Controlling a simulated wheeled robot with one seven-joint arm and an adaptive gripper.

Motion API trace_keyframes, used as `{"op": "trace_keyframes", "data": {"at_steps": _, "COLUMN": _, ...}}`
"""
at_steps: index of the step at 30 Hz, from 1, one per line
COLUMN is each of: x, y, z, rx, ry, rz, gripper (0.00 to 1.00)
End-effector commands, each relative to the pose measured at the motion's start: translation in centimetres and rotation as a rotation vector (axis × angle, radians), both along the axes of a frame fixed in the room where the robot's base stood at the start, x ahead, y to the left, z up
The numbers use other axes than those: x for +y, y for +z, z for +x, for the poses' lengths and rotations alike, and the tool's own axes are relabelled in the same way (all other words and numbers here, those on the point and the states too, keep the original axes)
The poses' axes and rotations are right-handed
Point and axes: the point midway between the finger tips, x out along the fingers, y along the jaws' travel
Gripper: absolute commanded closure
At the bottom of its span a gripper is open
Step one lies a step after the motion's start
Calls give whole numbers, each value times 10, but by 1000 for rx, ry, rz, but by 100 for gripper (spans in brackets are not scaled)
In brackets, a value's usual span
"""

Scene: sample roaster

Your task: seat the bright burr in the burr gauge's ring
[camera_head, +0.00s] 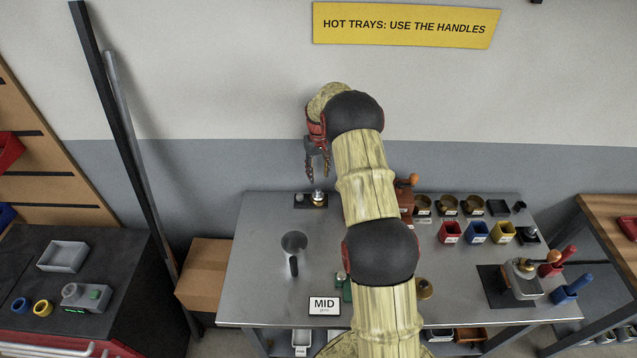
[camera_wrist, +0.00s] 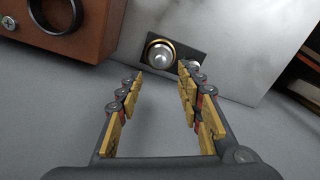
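My gripper (camera_wrist: 160,82) is open and empty, its two fingers wide apart. In the head view my gripper (camera_head: 318,178) hangs fingers down, above the back edge of the steel table. A small dark plate (camera_wrist: 197,55) lies on the table beyond the fingertips. On it a bright silver burr-like piece (camera_wrist: 161,56) shows with a gold ring around its base; I cannot tell whether it sits in that ring or the ring is its own collar. A duller grey piece (camera_wrist: 189,66) is beside it, partly behind the right finger. Both also show on the plate (camera_head: 311,207) in the head view.
The table's front left is clear.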

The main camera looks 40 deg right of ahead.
Motion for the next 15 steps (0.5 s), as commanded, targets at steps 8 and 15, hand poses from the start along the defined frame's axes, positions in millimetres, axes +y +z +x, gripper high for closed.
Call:
{"op": "trace_keyframes", "data": {"at_steps": 8, "x": 1, "y": 28, "z": 0, "rx": -2, "ry": 1, "rz": -1, "gripper": 63}}
{"op": "trace_keyframes", "data": {"at_steps": 15, "x": 34, "y": 89, "z": -5, "rx": -41, "ry": 24, "rz": -19, "gripper": 63}}
